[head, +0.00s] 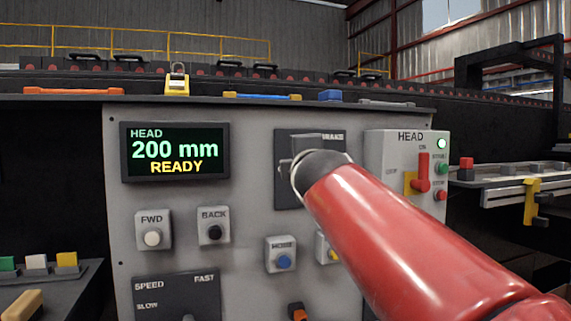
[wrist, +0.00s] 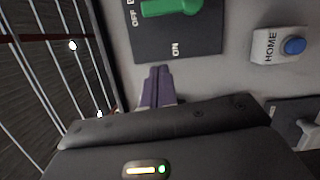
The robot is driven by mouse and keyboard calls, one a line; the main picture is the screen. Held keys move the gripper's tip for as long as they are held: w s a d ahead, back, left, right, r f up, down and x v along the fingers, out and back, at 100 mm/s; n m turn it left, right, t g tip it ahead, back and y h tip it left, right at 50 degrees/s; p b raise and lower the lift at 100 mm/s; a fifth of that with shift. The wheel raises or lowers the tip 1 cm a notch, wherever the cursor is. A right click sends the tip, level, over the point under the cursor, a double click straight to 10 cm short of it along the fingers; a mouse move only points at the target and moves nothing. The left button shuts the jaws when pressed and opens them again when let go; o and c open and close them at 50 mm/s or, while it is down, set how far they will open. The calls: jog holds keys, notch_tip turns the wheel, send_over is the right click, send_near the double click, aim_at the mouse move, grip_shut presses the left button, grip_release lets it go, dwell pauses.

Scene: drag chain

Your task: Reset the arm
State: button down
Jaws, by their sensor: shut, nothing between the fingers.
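My arm (head: 430,240), red with a dark wrist, reaches in from the lower right of the head view toward the control panel (head: 180,110). It hides my gripper and part of the dark brake plate (head: 285,195). In the wrist view my gripper's purple fingers (wrist: 157,88) are together and empty. They are in front of the grey panel, close to the edge of a dark plate (wrist: 205,48) marked OFF and ON. A green handle (wrist: 170,7) on that plate is cut off by the frame's top. The fingers appear apart from the handle.
A display (head: 175,152) reads HEAD 200 mm READY. FWD (head: 152,238), BACK (head: 214,233) and blue HOME (head: 284,261) buttons sit below. Right of the brake plate, a HEAD box (head: 385,145) has a red handle (head: 421,172) and a lit green lamp (head: 441,144).

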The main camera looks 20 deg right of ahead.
jog(key=s+a+f+m+g+y, duration=0.1)
jog(key=s+f+m+g, duration=0.3)
jog(key=s+f, duration=0.4)
jog(key=s+a+f+m+g+y, duration=0.1)
jog(key=s+a+f+m+g, duration=0.2)
jog(key=f, duration=1.5)
jog(key=s+a+f+m+g+y, duration=0.1)
jog(key=s+a+f+m+g, duration=0.1)
jog(key=s+f+m+g, duration=0.3)
jog(key=s+f+m, duration=0.4)
jog(key=s+f, duration=0.4)
jog(key=s, duration=0.1)
jog(key=shift+s+a+f+m+y, duration=0.15)
jog(key=shift+s+f+m+y, duration=0.15)
jog(key=shift+s+f+y, duration=0.1)
